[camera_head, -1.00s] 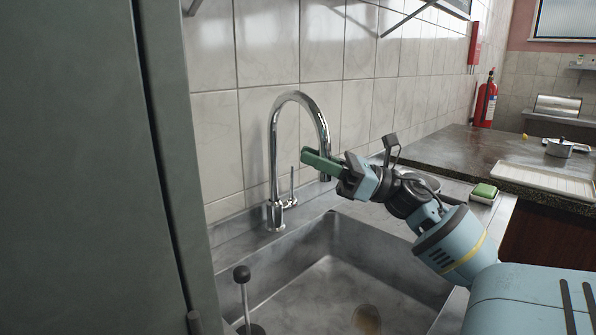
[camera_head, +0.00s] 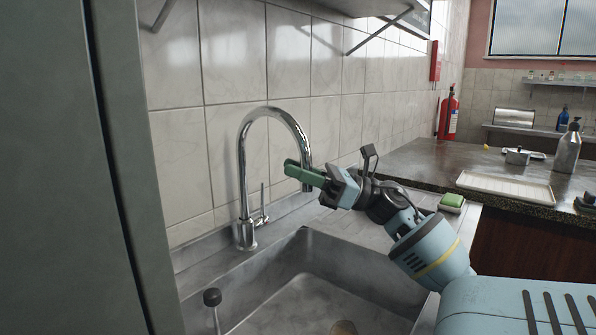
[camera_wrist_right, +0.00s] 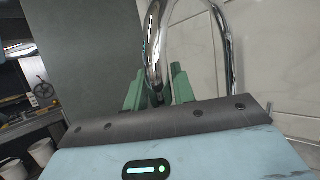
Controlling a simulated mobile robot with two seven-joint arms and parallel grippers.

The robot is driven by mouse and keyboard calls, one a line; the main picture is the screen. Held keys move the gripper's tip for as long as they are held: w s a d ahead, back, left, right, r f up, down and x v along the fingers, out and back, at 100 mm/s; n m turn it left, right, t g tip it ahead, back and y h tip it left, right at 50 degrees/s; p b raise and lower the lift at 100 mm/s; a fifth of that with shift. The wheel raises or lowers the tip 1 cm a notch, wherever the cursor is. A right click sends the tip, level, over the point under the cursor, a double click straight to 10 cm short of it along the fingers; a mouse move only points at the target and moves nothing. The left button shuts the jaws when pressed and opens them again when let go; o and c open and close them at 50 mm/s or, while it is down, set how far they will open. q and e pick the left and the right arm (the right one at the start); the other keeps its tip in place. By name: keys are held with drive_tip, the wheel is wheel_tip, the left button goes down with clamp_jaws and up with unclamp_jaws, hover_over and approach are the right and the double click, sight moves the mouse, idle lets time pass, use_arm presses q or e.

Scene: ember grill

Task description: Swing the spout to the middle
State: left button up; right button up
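The chrome spout (camera_head: 270,112) arches up from its base at the back of the sink and bends down to the right, over the basin. A thin lever stands beside the base (camera_head: 245,234). My right gripper (camera_head: 300,174) is at the spout's hanging end, and the spout's tip shows just below the green finger. In the right wrist view the spout (camera_wrist_right: 154,60) comes down between the two green fingers (camera_wrist_right: 158,88). The fingers stand apart, one on each side of it; contact is not clear. My left gripper is not in view.
A green-topped sponge (camera_head: 452,201) lies right of my arm. A tray (camera_head: 506,188) and bottle (camera_head: 567,150) stand on the counter. A tall grey panel (camera_head: 60,170) blocks the left.

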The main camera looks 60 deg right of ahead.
drive_tip(key=shift+o, duration=1.4)
drive_tip(key=shift+s, duration=0.1)
drive_tip(key=b+v, duration=0.1)
drive_tip(key=v, duration=0.6)
drive_tip(key=shift+s+d+f, duration=0.15)
drive_tip(key=shift+s+d, duration=0.1)
drive_tip(key=shift+s, duration=0.05)
